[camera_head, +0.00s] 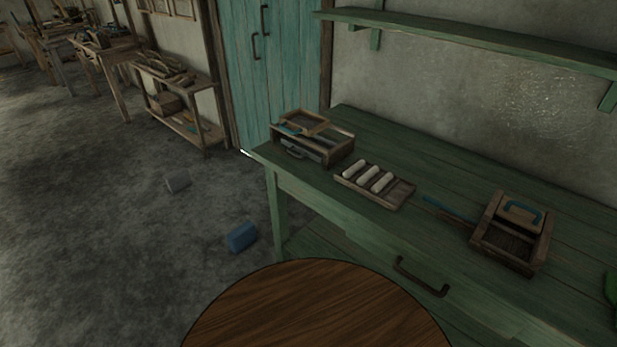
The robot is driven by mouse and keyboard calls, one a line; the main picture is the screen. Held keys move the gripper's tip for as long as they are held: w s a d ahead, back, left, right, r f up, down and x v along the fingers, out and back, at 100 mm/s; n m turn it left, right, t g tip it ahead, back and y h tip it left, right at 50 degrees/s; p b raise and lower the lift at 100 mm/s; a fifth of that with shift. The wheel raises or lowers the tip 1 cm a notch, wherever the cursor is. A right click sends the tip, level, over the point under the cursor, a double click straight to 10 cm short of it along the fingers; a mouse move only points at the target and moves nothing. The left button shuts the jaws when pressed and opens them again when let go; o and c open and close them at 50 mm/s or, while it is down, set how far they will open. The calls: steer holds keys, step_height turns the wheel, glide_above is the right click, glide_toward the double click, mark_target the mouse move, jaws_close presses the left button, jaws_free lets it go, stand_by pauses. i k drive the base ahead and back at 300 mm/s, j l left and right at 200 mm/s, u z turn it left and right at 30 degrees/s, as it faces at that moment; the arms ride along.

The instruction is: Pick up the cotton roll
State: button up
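Three pale cotton rolls lie side by side in a shallow wooden tray on the green table: a left one (354,171), a middle one (368,177) and a right one (382,183). The tray (402,193) is near the front edge of the table (440,170), and its right part is bare. My gripper is not in view, so I cannot see where it is or how it stands.
A wooden box (340,150) stands left of the tray. Right of it are a blue-handled tool (449,210) and another box (533,262) with a blue handle. A round wooden top (315,310) fills the front. A shelf (470,38) hangs above.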

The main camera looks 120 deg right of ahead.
mark_target(368, 175)
steer(key=z, duration=4.8)
steer(key=i+j+z, duration=0.15)
steer(key=j, duration=0.15)
steer(key=j+z, duration=0.2)
steer(key=i+j, duration=0.05)
steer(key=j, duration=0.05)
